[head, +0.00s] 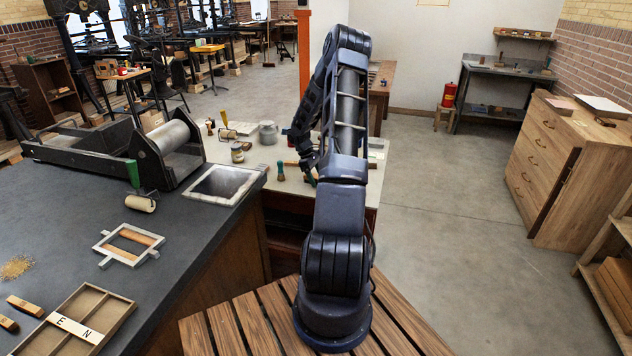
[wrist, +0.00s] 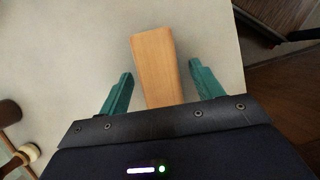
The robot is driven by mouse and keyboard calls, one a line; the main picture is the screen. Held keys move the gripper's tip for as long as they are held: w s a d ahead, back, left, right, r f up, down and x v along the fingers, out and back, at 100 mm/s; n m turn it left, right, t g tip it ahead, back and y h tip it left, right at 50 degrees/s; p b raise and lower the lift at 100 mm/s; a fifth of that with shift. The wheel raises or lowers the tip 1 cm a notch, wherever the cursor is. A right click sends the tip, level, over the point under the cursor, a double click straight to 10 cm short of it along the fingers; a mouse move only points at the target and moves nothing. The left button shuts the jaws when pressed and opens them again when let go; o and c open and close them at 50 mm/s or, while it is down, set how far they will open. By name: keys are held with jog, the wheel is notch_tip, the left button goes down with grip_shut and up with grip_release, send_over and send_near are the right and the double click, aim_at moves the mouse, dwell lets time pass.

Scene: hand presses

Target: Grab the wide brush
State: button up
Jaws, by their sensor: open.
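A flat, light wooden piece (wrist: 155,58) lies between my fingers in the wrist view. It looks like the handle of the wide brush, but no bristles show, so I cannot be sure. Its lower end is hidden behind the edge of my gripper. My gripper (wrist: 160,70) is open, with one green finger on each side of the wood and a visible gap on both sides. In the head view my gripper is low over the pale worktop (head: 268,153), mostly hidden by my arm.
A dark bench (head: 75,215) with a roller press (head: 165,150) is at the left.

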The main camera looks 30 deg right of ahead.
jog(key=shift+f, duration=0.15)
dwell(0.3)
jog(key=c, duration=1.1)
